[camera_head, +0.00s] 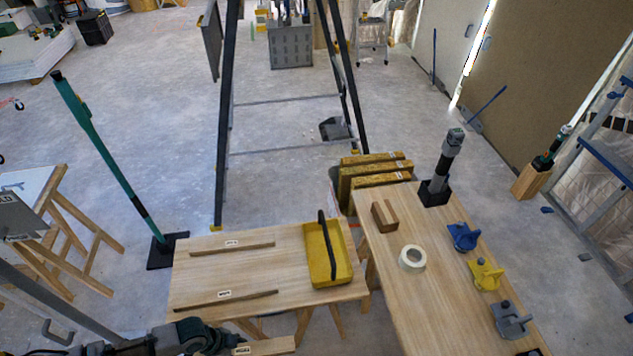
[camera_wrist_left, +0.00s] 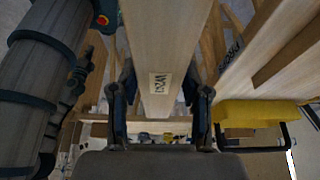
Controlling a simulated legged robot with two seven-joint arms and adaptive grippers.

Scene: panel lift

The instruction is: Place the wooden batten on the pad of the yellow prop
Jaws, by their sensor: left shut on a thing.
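The wooden batten (camera_head: 268,346) is a pale plank with a white label, at the bottom edge of the head view. My left gripper (camera_head: 228,346) is shut on it. In the left wrist view the batten (camera_wrist_left: 165,45) lies between the two fingers of my left gripper (camera_wrist_left: 162,108) and runs up out of the picture. A small yellow fixture (camera_head: 486,274) stands on the right bench, between a blue one (camera_head: 464,237) and a grey one (camera_head: 511,319); I cannot make out a pad on it. My right gripper is not in view.
On the near workbench (camera_head: 200,267) lie two thin strips (camera_head: 232,249) and a yellow tray (camera_head: 320,268) with a dark handle. The right bench (camera_head: 400,310) also holds a tape roll (camera_head: 412,258), a wooden block (camera_head: 384,216) and a dark post (camera_head: 440,172). A green prop (camera_head: 110,160) leans at left.

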